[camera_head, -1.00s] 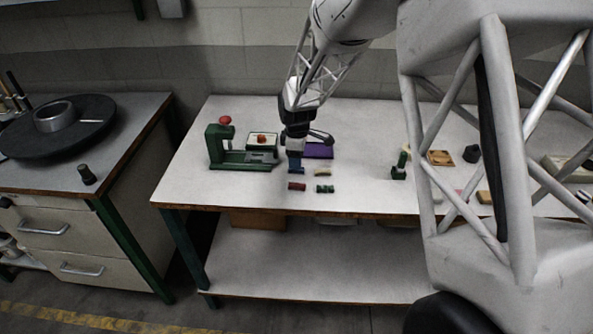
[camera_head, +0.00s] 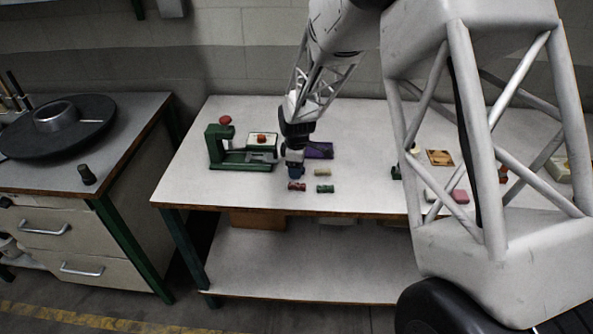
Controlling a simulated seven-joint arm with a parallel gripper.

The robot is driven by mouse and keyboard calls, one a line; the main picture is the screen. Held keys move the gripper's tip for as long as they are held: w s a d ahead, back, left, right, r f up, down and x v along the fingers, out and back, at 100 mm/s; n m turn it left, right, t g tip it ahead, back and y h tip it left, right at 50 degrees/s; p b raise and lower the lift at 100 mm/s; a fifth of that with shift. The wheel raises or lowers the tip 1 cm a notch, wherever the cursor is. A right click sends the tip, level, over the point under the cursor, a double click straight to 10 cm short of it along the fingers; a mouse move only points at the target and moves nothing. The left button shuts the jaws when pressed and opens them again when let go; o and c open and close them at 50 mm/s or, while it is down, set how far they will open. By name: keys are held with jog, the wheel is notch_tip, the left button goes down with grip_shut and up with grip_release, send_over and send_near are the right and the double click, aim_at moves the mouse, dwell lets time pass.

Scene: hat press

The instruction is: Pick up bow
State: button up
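One is dark red (camera_head: 297,187), one is green (camera_head: 325,188), and a pale yellowish one (camera_head: 321,172) lies just behind the green one. My gripper (camera_head: 295,172) points down just behind the red bow, to the left of the yellowish one. The fingertips are small and dark at this distance, so I cannot tell their opening or whether they touch anything. A purple piece (camera_head: 319,150) lies behind, partly hidden by my gripper.
The green press with its red knob (camera_head: 225,120) stands close to the left of my gripper. A wooden square (camera_head: 440,157) and a pink block (camera_head: 460,196) lie to the right, partly behind my arm. The table's front left is clear.

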jog(key=c, duration=0.9)
jog(key=shift+c, duration=0.2)
jog(key=shift+r, duration=0.85)
notch_tip(320, 180, up, 2)
jog(key=shift+r, duration=0.1)
jog(key=s+d, duration=0.1)
jog(key=s, duration=0.4)
jog(key=s+d, duration=0.2)
jog(key=s, duration=0.3)
jog(key=s+d+r, duration=0.1)
jog(key=s, duration=0.4)
jog(key=shift+s+d, duration=0.15)
jog(key=shift+d, duration=0.25)
jog(key=shift+a, duration=0.1)
